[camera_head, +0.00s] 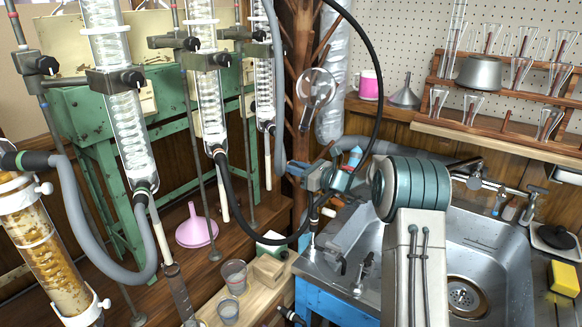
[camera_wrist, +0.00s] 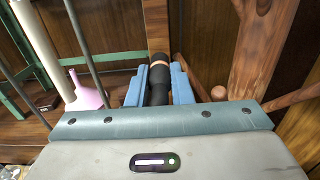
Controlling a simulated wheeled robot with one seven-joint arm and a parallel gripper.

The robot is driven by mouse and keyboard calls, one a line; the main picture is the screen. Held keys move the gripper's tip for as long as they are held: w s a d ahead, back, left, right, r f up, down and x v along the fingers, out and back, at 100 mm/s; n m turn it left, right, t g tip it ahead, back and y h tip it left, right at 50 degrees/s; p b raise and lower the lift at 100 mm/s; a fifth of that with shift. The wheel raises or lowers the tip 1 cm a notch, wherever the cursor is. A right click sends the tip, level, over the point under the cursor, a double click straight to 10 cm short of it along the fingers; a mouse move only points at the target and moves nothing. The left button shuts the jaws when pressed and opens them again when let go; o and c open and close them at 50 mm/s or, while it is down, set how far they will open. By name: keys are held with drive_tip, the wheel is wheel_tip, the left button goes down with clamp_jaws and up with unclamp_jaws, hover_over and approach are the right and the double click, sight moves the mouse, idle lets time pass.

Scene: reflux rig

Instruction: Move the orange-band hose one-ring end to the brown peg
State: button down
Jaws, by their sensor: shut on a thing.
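My gripper (camera_wrist: 160,85) is shut on a black hose end with one orange band (camera_wrist: 158,61), which lies between its two blue fingers. In the head view my gripper (camera_head: 312,178) is in front of the wooden post, above the left side of the sink; the orange band cannot be made out there. Black hose (camera_head: 378,90) arches from the top of the view down towards my gripper. Brown pegs (camera_head: 327,35) branch from a wooden post (camera_head: 300,22). The post (camera_wrist: 264,45) also shows at right in the wrist view, with a round brown peg end (camera_wrist: 218,93) beside my right finger. I cannot tell which peg is meant.
Glass condensers (camera_head: 208,95) on clamp stands fill the left. A grey hose (camera_head: 95,255) loops there. A pink funnel (camera_head: 196,229) and beakers (camera_head: 234,275) stand on the lower left surfaces. A steel sink (camera_head: 490,245) is at right, below a glassware rack (camera_head: 510,133).

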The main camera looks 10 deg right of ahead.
drive_tip(key=c, duration=1.2)
unclamp_jaws()
drive_tip(key=v, duration=1.3)
drive_tip(key=s+a+r+n+g+h+p, duration=0.2)
drive_tip(key=s+a+n+g, duration=0.15)
drive_tip(key=s, duration=0.35)
drive_tip(key=s+a+r+n+g+h+p, duration=0.1)
drive_tip(key=s+a+r+n+g+p, duration=0.25)
drive_tip(key=s+n, duration=0.2)
drive_tip(key=s+a+r+n+g+h+p, duration=0.2)
drive_tip(key=s+a+n, duration=0.25)
drive_tip(key=s, duration=0.35)
drive_tip(key=s+d+r+n+h+p, duration=0.1)
drive_tip(key=s+d+n+h+p, duration=0.1)
drive_tip(key=s, duration=0.4)
drive_tip(key=s+d+r+n+h+p, duration=0.2)
drive_tip(key=s+n+h, duration=0.2)
drive_tip(key=s+n, duration=0.1)
drive_tip(key=s+d+r+n+h+p, duration=0.1)
drive_tip(key=s+d+n+h+p, duration=0.1)
drive_tip(key=s+n, duration=0.3)
drive_tip(key=shift+s+d+r+h+p, duration=0.25)
drive_tip(key=shift+s+h+p, duration=0.15)
drive_tip(key=shift+s, duration=0.45)
